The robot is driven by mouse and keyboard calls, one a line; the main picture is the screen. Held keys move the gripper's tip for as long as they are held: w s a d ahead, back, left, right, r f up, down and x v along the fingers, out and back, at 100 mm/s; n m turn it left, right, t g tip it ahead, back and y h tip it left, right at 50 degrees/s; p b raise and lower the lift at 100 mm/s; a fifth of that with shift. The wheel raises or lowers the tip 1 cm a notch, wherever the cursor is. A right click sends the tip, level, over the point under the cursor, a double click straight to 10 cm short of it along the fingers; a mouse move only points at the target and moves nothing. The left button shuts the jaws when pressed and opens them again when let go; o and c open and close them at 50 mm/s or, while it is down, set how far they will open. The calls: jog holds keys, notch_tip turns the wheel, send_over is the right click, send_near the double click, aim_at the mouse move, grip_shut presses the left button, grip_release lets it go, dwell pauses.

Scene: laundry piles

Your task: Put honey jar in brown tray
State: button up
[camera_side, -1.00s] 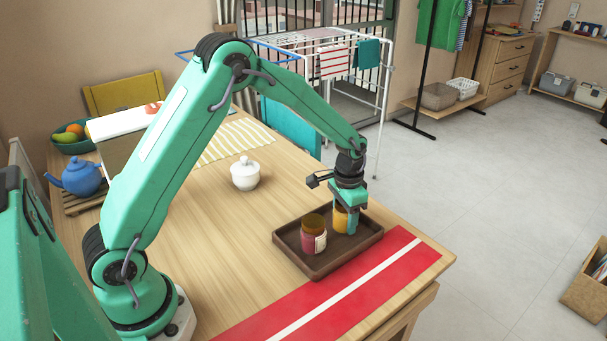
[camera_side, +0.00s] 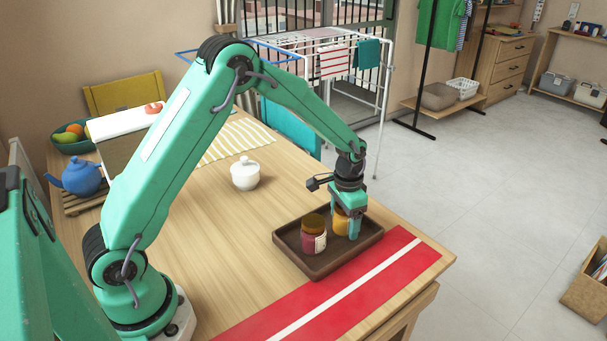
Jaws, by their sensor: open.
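The brown tray (camera_side: 299,262) lies on the table near its front right part. The honey jar, a yellow-amber jar (camera_side: 340,224), stands upright inside the tray, on its right side. My gripper (camera_side: 348,228) points down over the tray with its fingers at the jar, and it is open. One finger partly hides the jar's right side, so I cannot tell whether it touches the glass. A dark red jar (camera_side: 313,240) with a brown lid and pale label stands in the tray to the left of the honey jar.
A red runner with a white stripe (camera_side: 335,308) lies along the table's front edge. A white lidded pot (camera_side: 245,175) stands behind the tray to the left. A blue teapot (camera_side: 80,177) is at the far left. The middle of the table is clear.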

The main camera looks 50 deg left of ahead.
notch_tip(320, 180, up, 12)
jog(key=shift+r, duration=0.15)
dwell(0.6)
dwell(0.5)
jog(key=shift+s+r, duration=0.35)
jog(key=shift+r, duration=0.15)
jog(key=s+r+n+t, duration=0.1)
jog(key=s+r+t, duration=0.2)
jog(key=s+r, duration=0.7)
jog(key=s+a+n+t, duration=0.1)
jog(key=s+t, duration=0.1)
jog(key=s, duration=1.3)
jog(key=shift+s+n+t, duration=0.3)
jog(key=shift+s+n, duration=0.1)
